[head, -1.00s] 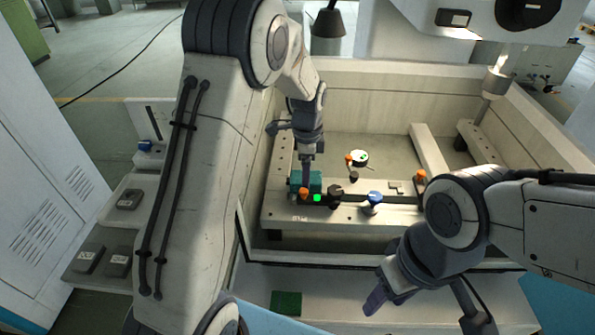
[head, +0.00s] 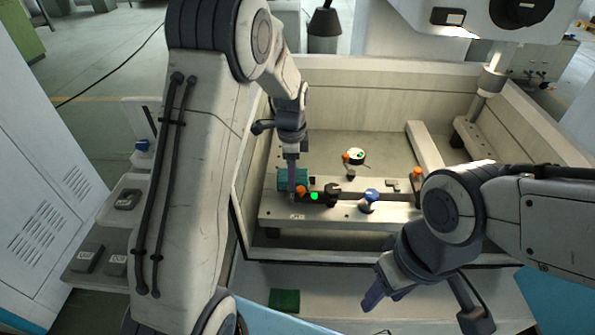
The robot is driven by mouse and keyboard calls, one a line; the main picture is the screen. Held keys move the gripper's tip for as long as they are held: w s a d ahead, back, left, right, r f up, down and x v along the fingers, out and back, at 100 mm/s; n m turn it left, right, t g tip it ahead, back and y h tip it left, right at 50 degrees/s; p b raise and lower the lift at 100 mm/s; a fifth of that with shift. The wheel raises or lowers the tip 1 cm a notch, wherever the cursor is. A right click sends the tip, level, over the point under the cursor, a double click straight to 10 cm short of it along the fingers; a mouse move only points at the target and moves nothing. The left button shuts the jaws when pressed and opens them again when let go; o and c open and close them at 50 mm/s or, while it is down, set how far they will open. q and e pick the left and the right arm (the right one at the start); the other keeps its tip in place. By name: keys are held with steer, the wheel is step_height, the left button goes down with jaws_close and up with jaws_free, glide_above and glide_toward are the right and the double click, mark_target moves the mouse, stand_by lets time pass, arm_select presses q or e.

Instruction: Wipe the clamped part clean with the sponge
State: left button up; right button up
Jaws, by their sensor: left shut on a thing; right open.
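My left gripper (head: 291,194) reaches down over the left end of the pale fixture rail (head: 340,214) in the machine tank. It is shut on a teal block (head: 284,180), which looks like the sponge; the fingers hide part of it. Just right of it, on the rail, are an orange knob (head: 301,191), a dark piece with a bright green spot (head: 314,196) and a black knob (head: 333,192). The clamped part is too small to make out clearly there, and I cannot tell whether the block touches it. My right gripper (head: 412,306) is open and empty, in front of the tank.
Tank walls (head: 375,95) surround the rail. A dark green pad (head: 284,301) lies on the front ledge. Shelves (head: 110,235) stand at left.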

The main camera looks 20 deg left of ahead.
arm_select(q)
steer(key=shift+s+a+f, duration=0.1)
steer(key=shift+s+f, duration=0.15)
steer(key=shift+f, duration=0.05)
steer(key=shift+r+p, duration=0.5)
steer(key=shift+r, duration=0.05)
step_height(320, 180, up, 5)
steer(key=p, duration=0.4)
steer(key=shift+w+r, duration=0.15)
steer(key=shift+r, duration=0.05)
step_height(320, 180, up, 3)
steer(key=p, duration=0.3)
steer(key=shift+f, duration=0.1)
steer(key=shift+f+b, duration=2.3)
steer(key=shift+f, duration=1.1)
